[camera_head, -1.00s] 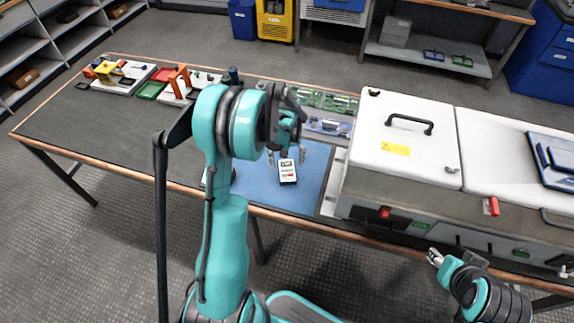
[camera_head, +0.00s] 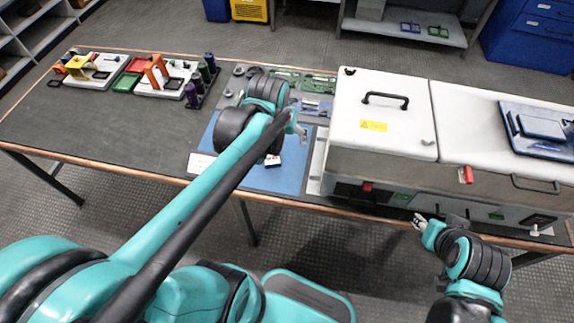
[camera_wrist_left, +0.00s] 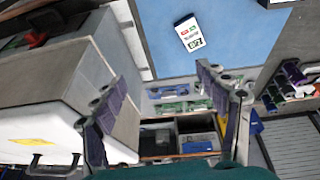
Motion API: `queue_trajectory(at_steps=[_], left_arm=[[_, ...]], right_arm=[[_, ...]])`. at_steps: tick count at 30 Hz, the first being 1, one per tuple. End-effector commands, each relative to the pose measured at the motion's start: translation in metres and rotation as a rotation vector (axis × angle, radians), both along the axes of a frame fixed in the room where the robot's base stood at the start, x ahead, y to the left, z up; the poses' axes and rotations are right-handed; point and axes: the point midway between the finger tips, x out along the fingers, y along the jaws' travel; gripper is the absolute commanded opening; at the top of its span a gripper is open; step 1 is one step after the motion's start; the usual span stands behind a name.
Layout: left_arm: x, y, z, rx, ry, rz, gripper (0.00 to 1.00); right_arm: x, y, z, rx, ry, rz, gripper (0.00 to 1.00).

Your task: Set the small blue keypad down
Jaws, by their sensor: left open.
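A small white-faced device with dark edges (camera_head: 272,160) lies flat on the blue mat (camera_head: 288,180); the left arm partly covers it in the head view. It shows whole in the left wrist view (camera_wrist_left: 188,34), with small green and red marks; it looks white rather than blue. My left gripper is open and empty in the left wrist view (camera_wrist_left: 163,105), its two fingers well apart, clear of the device. In the head view its fingers are mostly hidden behind its arm. My right gripper (camera_head: 419,221) is at the bench's front edge, too small to read.
A large white-lidded cabinet (camera_head: 384,115) stands right of the mat. Green boards (camera_head: 312,84) lie behind the mat. Dark cylinders (camera_head: 192,92) and coloured trays (camera_head: 128,82) stand to the left. The bench left of the mat (camera_head: 90,125) is clear.

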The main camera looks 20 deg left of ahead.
Motion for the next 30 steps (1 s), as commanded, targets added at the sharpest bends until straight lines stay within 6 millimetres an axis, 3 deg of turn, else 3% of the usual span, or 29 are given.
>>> queue_trajectory(at_steps=[3,10,15,30], left_arm=[[-0.036,-0.023,0.009,0.028,-0.088,-0.091,0.74],[-0.078,-0.046,0.008,0.07,-0.219,-0.215,0.74],[-0.087,-0.051,0.005,0.081,-0.255,-0.247,0.74],[-0.087,-0.051,0.005,0.082,-0.257,-0.247,0.74]], right_arm=[[0.0,0.0,0.0,0.0,0.0,0.0,0.4],[0.0,0.0,0.0,0.0,0.0,0.0,0.4],[0.0,0.0,0.0,0.0,0.0,0.0,0.4],[0.0,0.0,0.0,0.0,0.0,0.0,0.4]])
